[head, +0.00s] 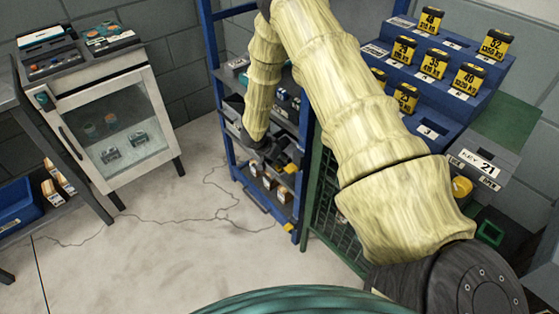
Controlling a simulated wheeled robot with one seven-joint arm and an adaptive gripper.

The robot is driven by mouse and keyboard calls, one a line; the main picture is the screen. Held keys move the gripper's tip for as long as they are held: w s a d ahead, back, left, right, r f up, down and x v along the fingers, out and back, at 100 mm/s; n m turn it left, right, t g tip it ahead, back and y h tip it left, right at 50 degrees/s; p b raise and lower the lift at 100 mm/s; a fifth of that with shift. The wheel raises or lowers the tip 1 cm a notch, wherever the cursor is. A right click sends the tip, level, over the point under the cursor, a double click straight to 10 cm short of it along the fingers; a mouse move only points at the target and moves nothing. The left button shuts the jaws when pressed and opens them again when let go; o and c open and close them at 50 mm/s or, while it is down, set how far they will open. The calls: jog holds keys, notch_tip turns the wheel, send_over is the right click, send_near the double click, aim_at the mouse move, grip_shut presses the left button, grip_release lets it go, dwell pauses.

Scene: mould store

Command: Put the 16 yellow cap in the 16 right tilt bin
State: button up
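My arm reaches over the top of the view and comes down on the left. My gripper (268,152), dark and small, is at its lower end in front of the blue rack (223,68). Its fingers blend with the dark bins behind, so I cannot tell whether it is open or shut, or whether it holds anything. Dark bins stand on the rack shelves near it; I cannot read a 16 or tell the right tilt bin. A small yellow piece (291,168) shows beside the gripper. I cannot identify the 16 yellow cap.
A blue stepped stand (455,102) at the right carries several numbered yellow-and-black blocks. A grey box labelled KEY 21 (482,160) is below it, with a yellow round piece (462,187) by it. A white glass-door cabinet (158,82) stands left. The floor between is clear except for cables.

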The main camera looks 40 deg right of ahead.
jog(key=v, duration=1.1)
jog(key=shift+a+r, duration=0.15)
jog(key=shift+r, duration=0.15)
